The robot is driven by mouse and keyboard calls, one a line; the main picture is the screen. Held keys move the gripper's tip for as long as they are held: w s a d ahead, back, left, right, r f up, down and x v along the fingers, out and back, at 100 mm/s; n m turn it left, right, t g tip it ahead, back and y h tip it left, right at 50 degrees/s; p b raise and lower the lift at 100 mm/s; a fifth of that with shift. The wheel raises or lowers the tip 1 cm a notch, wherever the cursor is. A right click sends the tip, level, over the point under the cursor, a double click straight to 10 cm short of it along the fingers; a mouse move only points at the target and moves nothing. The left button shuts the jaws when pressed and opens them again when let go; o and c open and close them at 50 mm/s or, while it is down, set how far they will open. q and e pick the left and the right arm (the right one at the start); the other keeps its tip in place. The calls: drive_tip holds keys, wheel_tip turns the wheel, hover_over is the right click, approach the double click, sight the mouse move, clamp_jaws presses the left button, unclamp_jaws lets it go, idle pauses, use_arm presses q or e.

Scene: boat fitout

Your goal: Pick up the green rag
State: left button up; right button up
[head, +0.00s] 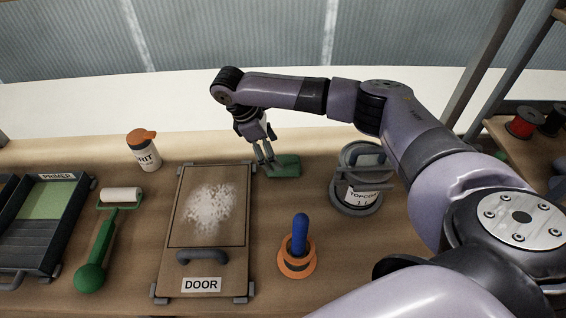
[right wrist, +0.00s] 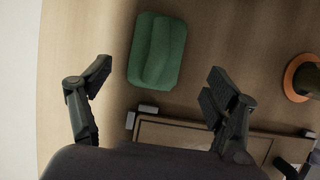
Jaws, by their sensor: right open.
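The green rag (head: 287,166) lies folded on the wooden bench, just right of the far right corner of the DOOR panel. It also shows whole in the right wrist view (right wrist: 157,50), lying beyond and between the fingertips. My right gripper (head: 268,156) points down over the rag's left side in the head view. In the right wrist view its two fingers (right wrist: 158,82) are spread wide with nothing between them. I cannot tell from these views how high the fingertips are above the rag. My left gripper is not in view.
The DOOR panel (head: 178,215) with white powder lies left of the rag. A TOPCOAT can (head: 358,196) stands to the right. A blue-handled tool in an orange ring (head: 298,262) is nearer. A spirit bottle (head: 143,150), roller (head: 105,235) and PRIMER tray (head: 75,240) are left.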

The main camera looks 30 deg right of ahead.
sight(279, 158)
drive_tip(key=p+x, duration=0.1)
drive_tip(key=x, duration=0.4)
drive_tip(key=shift+w+d+f, duration=0.1)
drive_tip(key=shift+d+f, duration=0.15)
drive_tip(key=shift+d, duration=0.05)
drive_tip(key=shift+c, duration=0.6)
drive_tip(key=c, duration=1.1)
